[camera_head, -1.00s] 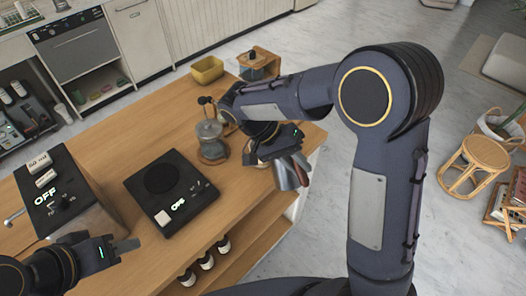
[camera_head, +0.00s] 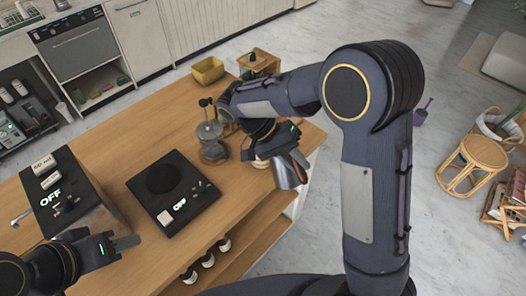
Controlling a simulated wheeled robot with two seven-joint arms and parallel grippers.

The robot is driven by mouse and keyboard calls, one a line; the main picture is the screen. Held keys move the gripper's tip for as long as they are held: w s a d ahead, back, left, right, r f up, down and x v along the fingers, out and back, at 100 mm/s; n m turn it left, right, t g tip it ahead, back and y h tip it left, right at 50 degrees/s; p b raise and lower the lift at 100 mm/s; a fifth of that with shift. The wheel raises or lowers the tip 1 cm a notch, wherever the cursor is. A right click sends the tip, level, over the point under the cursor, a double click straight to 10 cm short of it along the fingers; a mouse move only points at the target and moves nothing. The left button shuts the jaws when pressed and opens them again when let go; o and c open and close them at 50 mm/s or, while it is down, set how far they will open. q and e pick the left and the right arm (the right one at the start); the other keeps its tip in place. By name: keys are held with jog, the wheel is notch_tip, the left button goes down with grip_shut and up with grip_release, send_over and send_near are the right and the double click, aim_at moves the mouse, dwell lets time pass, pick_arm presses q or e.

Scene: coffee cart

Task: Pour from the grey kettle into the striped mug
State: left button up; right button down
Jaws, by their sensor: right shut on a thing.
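The grey kettle (camera_head: 287,174) hangs at the right end of the wooden counter, its reddish-brown handle on the right. My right gripper (camera_head: 291,150) is shut on the kettle, partly hidden by its own wrist. A pale rounded object (camera_head: 261,163) shows just left of the kettle, mostly covered by my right wrist; I cannot tell whether it is the striped mug. No stripes are clearly visible. My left gripper (camera_head: 127,242) is at the lower left beside the black machine, away from the kettle; its jaw gap is not clear.
A glass coffee maker (camera_head: 211,140) stands left of my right wrist. A black hot plate (camera_head: 173,190) and a black machine (camera_head: 70,200), both reading OFF, are on the counter (camera_head: 120,150).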

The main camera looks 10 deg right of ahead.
aim_at(296, 179)
pick_arm(q)
jog(key=shift+r, duration=0.1)
pick_arm(e)
jog(key=shift+w+r, duration=0.1)
jog(key=shift+r, duration=0.1)
jog(key=shift+w+r+g, duration=0.15)
jog(key=shift+r+g, duration=0.1)
jog(key=shift+g, duration=0.05)
dwell(0.3)
jog(key=shift+r, duration=0.1)
dwell(0.3)
dwell(1.3)
